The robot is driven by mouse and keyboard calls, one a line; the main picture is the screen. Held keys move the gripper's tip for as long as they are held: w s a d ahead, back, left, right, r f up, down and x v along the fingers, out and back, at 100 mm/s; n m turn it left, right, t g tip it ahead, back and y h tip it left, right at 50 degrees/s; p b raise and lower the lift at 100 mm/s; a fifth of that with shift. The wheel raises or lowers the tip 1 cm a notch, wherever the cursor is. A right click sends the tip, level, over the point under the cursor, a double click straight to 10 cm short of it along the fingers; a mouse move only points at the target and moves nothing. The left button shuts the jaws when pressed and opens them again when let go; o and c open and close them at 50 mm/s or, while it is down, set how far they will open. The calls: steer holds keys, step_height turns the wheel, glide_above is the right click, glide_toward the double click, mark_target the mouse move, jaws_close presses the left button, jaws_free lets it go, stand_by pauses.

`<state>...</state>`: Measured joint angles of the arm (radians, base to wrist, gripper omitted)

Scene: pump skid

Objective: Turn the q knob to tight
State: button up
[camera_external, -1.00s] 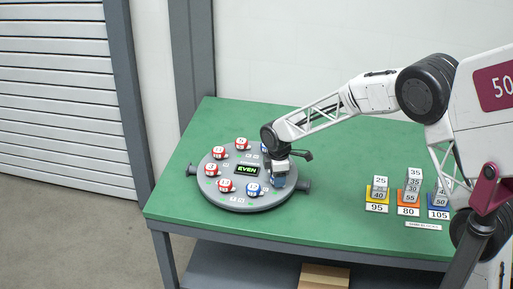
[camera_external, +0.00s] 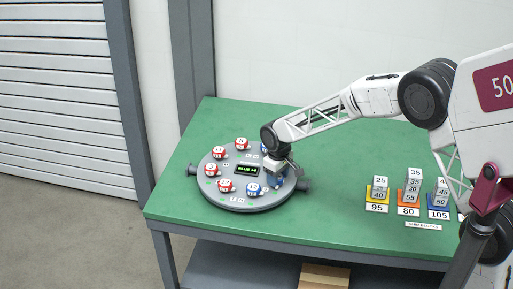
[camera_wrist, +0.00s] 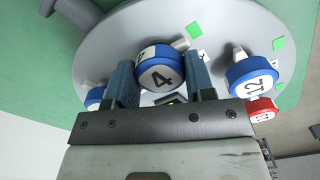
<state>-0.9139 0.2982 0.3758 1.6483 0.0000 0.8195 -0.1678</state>
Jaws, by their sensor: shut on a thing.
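A round grey panel (camera_external: 222,200) on the green table carries several red and blue knobs around a small display (camera_external: 247,170). The display text looks like "BLUE" and a 4. My gripper (camera_external: 277,181) is low over the right side of the panel. In the wrist view, my gripper (camera_wrist: 160,70) has its two blue-grey fingers on either side of a blue knob (camera_wrist: 160,68) marked 4, shut on it. A blue knob (camera_wrist: 252,78) marked 12 stands to its right. I cannot make out a letter q on any knob.
A red knob (camera_wrist: 262,110) and part of another blue knob (camera_wrist: 95,97) are near the fingers. Stacks of numbered blocks stand on yellow (camera_external: 377,207), orange (camera_external: 408,211) and blue (camera_external: 438,214) bases at the table's right. The table between panel and blocks is clear.

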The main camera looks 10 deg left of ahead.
steer(key=shift+r+m, duration=0.1)
steer(key=shift+m, duration=0.4)
steer(key=o, duration=0.9)
steer(key=shift+r, duration=3.85)
